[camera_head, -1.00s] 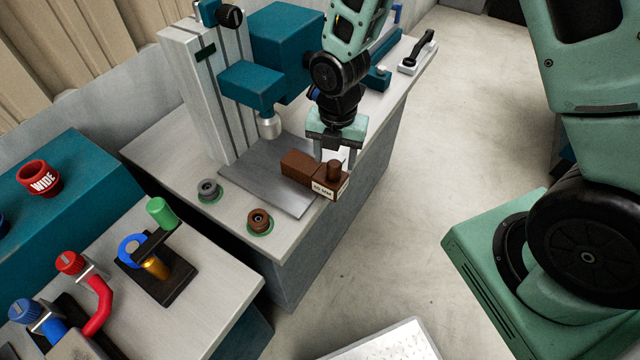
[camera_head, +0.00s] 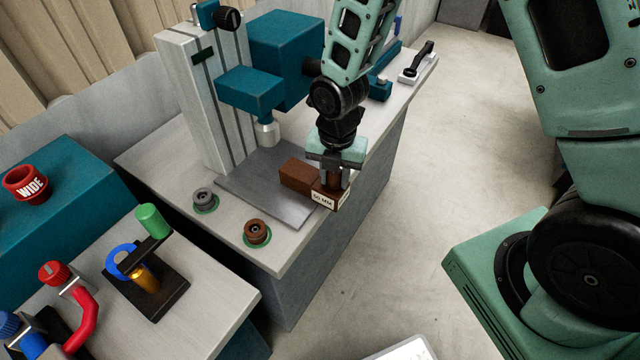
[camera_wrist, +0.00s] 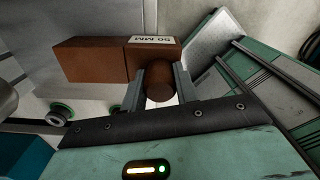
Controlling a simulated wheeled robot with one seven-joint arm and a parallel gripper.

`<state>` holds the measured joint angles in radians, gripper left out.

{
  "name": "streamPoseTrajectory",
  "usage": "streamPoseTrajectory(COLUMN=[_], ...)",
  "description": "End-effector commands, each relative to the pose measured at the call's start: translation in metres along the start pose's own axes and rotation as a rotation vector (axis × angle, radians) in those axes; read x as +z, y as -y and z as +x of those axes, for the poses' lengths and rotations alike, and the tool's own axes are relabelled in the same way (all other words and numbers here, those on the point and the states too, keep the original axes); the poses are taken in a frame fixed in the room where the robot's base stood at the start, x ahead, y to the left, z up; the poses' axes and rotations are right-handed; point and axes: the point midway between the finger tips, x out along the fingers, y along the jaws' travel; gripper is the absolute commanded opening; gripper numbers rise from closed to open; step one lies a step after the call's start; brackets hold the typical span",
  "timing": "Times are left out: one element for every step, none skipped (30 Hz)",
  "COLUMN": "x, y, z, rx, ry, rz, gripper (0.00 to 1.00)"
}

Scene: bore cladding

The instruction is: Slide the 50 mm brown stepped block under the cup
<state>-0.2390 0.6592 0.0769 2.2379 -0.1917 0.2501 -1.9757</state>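The brown stepped block (camera_head: 298,176) lies at the right edge of the grey plate, its "50 MM" label end facing front and sticking out past the plate. In the wrist view the block (camera_wrist: 95,60) has a round upright knob (camera_wrist: 160,82) on its lower step. My gripper (camera_head: 335,183) is down over that end. Its fingers (camera_wrist: 160,88) stand either side of the knob, with narrow gaps showing; they look open. The silver cup (camera_head: 268,131) hangs from the teal head, above the plate and behind-left of the block.
The grey plate (camera_head: 262,196) is bare under and in front of the cup. A white column (camera_head: 192,100) stands behind it. A grey knob (camera_head: 204,199) and a brown knob (camera_head: 257,232) sit on green rings at left. The bench's right edge is close to the block.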

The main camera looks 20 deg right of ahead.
Motion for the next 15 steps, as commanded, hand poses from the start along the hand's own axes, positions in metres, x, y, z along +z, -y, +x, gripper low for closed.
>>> streamPoseTrajectory(x=[0.0,0.0,0.0,0.001,0.001,0.001,0.001,0.002,0.002,0.002,0.003,0.003,0.003,0.004,0.004], y=[0.0,-0.001,-0.001,-0.002,-0.003,-0.004,-0.005,-0.006,-0.008,-0.009,-0.011,-0.012,-0.013,-0.014,-0.015], z=[0.0,0.0,0.0,-0.001,-0.001,-0.001,-0.001,-0.001,-0.001,-0.001,-0.001,-0.001,-0.001,-0.001,-0.001], rx=[0.001,0.001,0.001,0.001,0.001,0.001,0.0,0.0,0.0,0.001,0.001,0.001,0.002,0.001,0.001], ry=[0.0,0.0,0.0,0.0,0.0,0.0,0.0,0.0,0.0,0.0,0.0,0.0,0.0,0.0,0.0], rz=[0.0,0.0,0.0,0.0,0.0,-0.001,-0.001,-0.001,-0.001,-0.001,-0.001,-0.001,-0.001,-0.001,-0.001], gripper=[0.0,0.0,0.0,0.0,0.0,0.0,0.0,0.0,0.0,0.0,0.0,0.0,0.0,0.0,0.0])
